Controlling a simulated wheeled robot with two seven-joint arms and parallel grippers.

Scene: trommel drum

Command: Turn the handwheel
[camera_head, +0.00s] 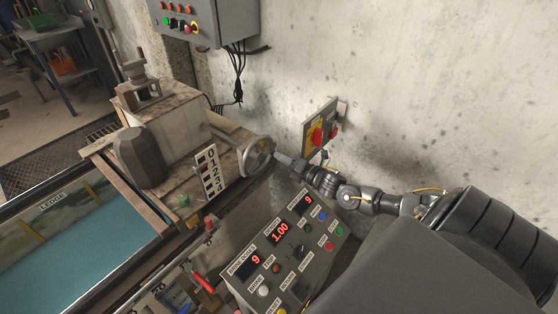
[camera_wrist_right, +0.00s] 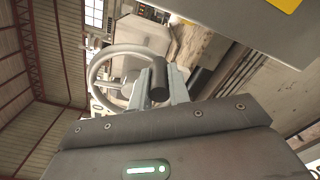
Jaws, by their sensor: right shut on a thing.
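The grey handwheel (camera_head: 256,155) stands on the side of the machine housing, in the middle of the head view. In the right wrist view the handwheel (camera_wrist_right: 97,82) shows as a spoked ring with a dark cylindrical grip (camera_wrist_right: 159,82) near its rim. My right gripper (camera_head: 281,158) reaches in from the right at the wheel's right side. In the wrist view its two fingers (camera_wrist_right: 165,84) stand on either side of the dark grip and are shut on it. My left gripper does not show in either view.
A control panel (camera_head: 284,247) with lit red digits stands below the wheel. A red switch on a yellow plate (camera_head: 318,135) is on the wall just above my right wrist. A numbered scale plate (camera_head: 208,172) stands left of the wheel. A grey control box (camera_head: 207,20) hangs above.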

